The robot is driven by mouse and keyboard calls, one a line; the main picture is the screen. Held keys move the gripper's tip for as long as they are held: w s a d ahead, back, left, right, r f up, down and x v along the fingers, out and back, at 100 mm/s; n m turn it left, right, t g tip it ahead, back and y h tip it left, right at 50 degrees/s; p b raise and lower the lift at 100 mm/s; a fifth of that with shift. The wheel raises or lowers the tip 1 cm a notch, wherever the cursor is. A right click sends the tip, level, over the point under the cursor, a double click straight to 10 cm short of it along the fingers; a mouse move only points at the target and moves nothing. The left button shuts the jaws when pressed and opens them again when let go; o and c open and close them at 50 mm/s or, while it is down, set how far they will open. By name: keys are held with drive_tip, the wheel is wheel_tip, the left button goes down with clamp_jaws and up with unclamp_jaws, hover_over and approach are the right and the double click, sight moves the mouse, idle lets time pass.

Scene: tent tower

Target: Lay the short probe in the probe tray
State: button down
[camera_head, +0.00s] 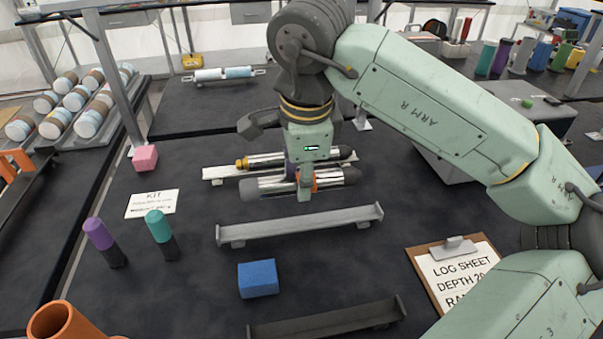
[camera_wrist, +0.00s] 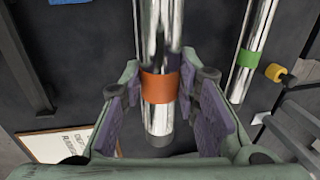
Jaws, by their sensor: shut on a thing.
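My gripper (camera_head: 305,188) is shut on a silver probe (camera_head: 272,185) with dark ends and an orange band. The held probe lies level across the picture, apparently above the table. In the wrist view, the orange band (camera_wrist: 160,87) is between the finger pads. A second silver probe (camera_head: 262,160), with a yellow end and a green band, lies behind it on a pale rack (camera_head: 215,174). A long grey tray (camera_head: 300,226) with raised ends is empty in front of the held probe. A darker tray (camera_head: 325,321) is empty at the bottom edge. I cannot tell which tray is the probe tray.
A blue block (camera_head: 258,279) sits between the two empty trays. Purple (camera_head: 100,236) and teal (camera_head: 158,228) capped cylinders, a KIT card (camera_head: 152,204) and a pink block (camera_head: 145,158) are at left. A log-sheet clipboard (camera_head: 455,268) is at right.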

drive_tip(key=b, duration=0.3)
hover_over(301, 224)
drive_tip(key=shift+s+f, duration=0.2)
drive_tip(key=shift+f, duration=1.25)
drive_tip(key=shift+s+f, duration=0.15)
drive_tip(key=shift+f, duration=1.25)
drive_tip(key=shift+f+b, duration=1.25)
drive_tip(key=shift+b, duration=0.15)
drive_tip(key=shift+f, duration=0.15)
drive_tip(key=c, duration=1.2)
unclamp_jaws()
drive_tip(key=shift+o, duration=0.2)
wheel_tip(301, 224, up, 12)
drive_tip(key=s, duration=0.2)
drive_tip(key=shift+s+d, duration=0.15)
drive_tip(key=shift+d, duration=0.1)
drive_tip(key=shift+f, duration=0.1)
